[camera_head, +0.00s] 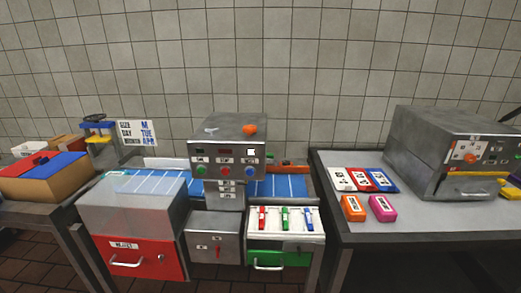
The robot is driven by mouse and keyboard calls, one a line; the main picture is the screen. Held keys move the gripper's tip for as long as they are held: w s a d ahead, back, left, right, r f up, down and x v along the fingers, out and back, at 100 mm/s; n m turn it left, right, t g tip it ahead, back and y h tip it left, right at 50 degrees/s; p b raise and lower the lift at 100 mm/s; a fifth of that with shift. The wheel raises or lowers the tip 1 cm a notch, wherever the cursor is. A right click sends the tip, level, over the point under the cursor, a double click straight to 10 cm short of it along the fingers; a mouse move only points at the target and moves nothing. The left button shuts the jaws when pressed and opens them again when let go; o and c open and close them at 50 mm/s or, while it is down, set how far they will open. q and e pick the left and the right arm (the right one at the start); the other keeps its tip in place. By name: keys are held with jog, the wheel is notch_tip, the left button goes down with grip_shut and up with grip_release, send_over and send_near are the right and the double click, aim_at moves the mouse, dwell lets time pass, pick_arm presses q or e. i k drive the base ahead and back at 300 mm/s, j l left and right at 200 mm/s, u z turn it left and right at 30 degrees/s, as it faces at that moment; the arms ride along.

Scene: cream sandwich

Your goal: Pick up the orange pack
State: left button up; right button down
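The orange pack (354,208) lies flat on the right table, near its front left part. It has a white label with dark marks on top. A pink pack (382,207) lies just to its right, with a small gap between them. Nothing covers the orange pack. Neither of my grippers shows in this view.
White, red and blue cards (362,180) lie behind the packs. A grey metal machine (440,150) stands to their right. The grey table (350,235) is bare in front of the packs. A control box (227,142) and a red-drawer unit (125,225) stand left.

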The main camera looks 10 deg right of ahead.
aim_at(353, 209)
jog(key=z, duration=1.25)
jog(key=i, duration=0.15)
jog(key=j+u, duration=0.05)
